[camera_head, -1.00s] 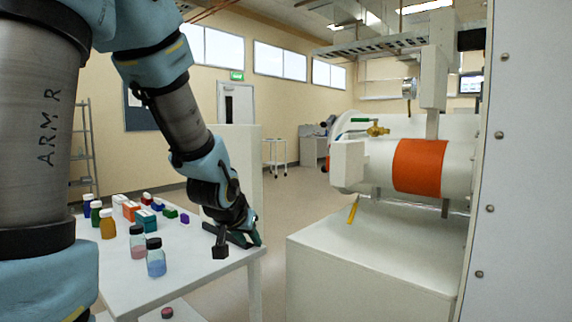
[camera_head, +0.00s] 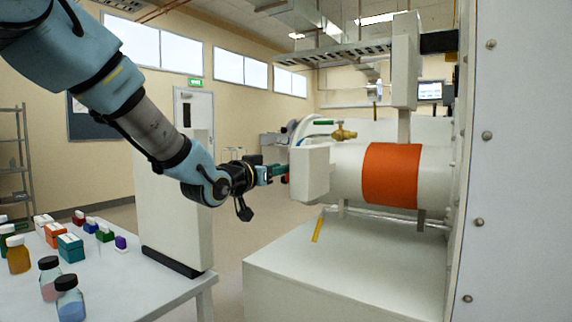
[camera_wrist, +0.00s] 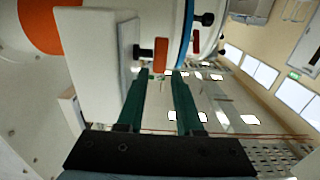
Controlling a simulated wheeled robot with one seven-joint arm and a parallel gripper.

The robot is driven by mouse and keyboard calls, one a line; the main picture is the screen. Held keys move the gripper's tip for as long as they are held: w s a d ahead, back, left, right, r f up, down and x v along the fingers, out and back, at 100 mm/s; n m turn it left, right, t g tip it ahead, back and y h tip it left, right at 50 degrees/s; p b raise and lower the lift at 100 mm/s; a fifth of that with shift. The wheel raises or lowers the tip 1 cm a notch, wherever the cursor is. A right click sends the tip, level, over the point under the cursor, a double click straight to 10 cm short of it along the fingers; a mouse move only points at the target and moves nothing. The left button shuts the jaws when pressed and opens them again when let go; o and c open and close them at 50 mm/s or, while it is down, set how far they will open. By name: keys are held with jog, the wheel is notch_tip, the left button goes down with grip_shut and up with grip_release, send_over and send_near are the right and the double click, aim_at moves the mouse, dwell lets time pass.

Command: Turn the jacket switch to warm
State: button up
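The white box (camera_head: 310,174) is fixed at the left end of a white cylinder with an orange band (camera_head: 391,175); it also shows in the wrist view (camera_wrist: 103,50). An orange handle (camera_wrist: 161,54) on a dark stem sticks out from the box's face in the wrist view; it looks like the switch. I cannot read any marking on it. My gripper (camera_wrist: 161,73) has its two green fingers apart, with the handle just beyond the fingertips and roughly between them. In the head view my gripper (camera_head: 279,172) is close to the box's left side, and the handle is hidden.
A brass valve with a green lever (camera_head: 338,131) sits above the cylinder. A yellow strip (camera_head: 318,228) hangs below the box, over a white cabinet (camera_head: 340,285). A table with bottles and small boxes (camera_head: 150,295) and an upright white panel (camera_head: 175,220) stand left.

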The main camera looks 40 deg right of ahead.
jog(key=shift+p+x, duration=0.5)
jog(key=shift+x, duration=1.8)
jog(key=shift+s, duration=0.1)
grip_shut()
